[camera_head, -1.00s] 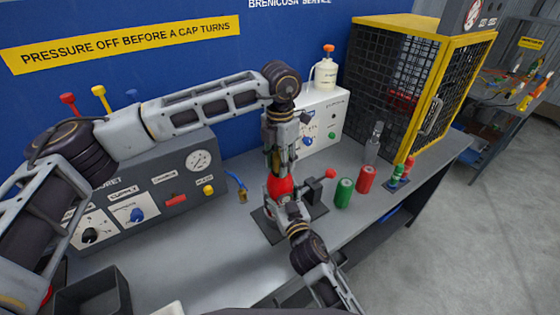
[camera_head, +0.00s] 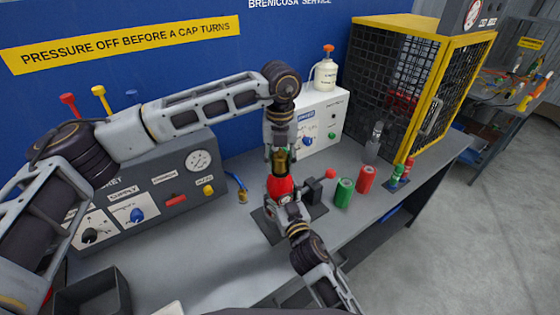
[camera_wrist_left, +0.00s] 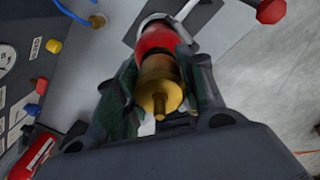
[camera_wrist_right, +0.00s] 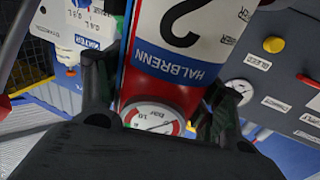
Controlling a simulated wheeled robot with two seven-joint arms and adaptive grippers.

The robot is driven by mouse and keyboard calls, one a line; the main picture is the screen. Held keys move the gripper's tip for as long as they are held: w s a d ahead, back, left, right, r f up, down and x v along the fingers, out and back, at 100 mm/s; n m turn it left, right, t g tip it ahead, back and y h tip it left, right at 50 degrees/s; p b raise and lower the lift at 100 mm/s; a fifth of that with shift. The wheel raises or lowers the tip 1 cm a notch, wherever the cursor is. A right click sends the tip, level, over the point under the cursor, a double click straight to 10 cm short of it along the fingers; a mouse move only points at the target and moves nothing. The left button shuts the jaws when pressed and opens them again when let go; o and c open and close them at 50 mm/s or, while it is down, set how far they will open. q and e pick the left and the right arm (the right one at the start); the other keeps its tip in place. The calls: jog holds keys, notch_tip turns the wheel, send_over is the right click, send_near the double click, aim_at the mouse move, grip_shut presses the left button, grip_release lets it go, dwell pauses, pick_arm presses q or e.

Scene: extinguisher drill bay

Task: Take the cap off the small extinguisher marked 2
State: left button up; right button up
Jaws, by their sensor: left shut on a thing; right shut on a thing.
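The small red extinguisher (camera_head: 281,187) stands in a dark holder (camera_head: 268,229) on the bench. The right wrist view shows its white label with a 2 (camera_wrist_right: 190,25) and a round gauge (camera_wrist_right: 152,117). Its brass cap (camera_head: 279,163) is at the top; the left wrist view shows the cap (camera_wrist_left: 158,85) between the fingers, in line with the red body. I see no clear gap between cap and body. My left gripper (camera_head: 281,150) reaches down from above and is shut on the cap. My right gripper (camera_wrist_right: 158,100) is shut on the extinguisher's body from the front.
A green can (camera_head: 344,192) and a red can (camera_head: 367,179) stand right of the holder. A grey control panel (camera_head: 165,185) is at left, a white box (camera_head: 325,120) with a bottle behind, and a yellow-framed cage (camera_head: 405,85) at right. The front bench is fairly clear.

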pick_arm(q)
jog(key=n, duration=0.5)
jog(key=shift+w+n, duration=0.1)
jog(key=shift+n, duration=0.2)
jog(key=n, duration=0.5)
jog(key=shift+n, duration=0.4)
jog(key=shift+r, duration=1.3)
dwell(0.6)
jog(key=shift+r, duration=1.9)
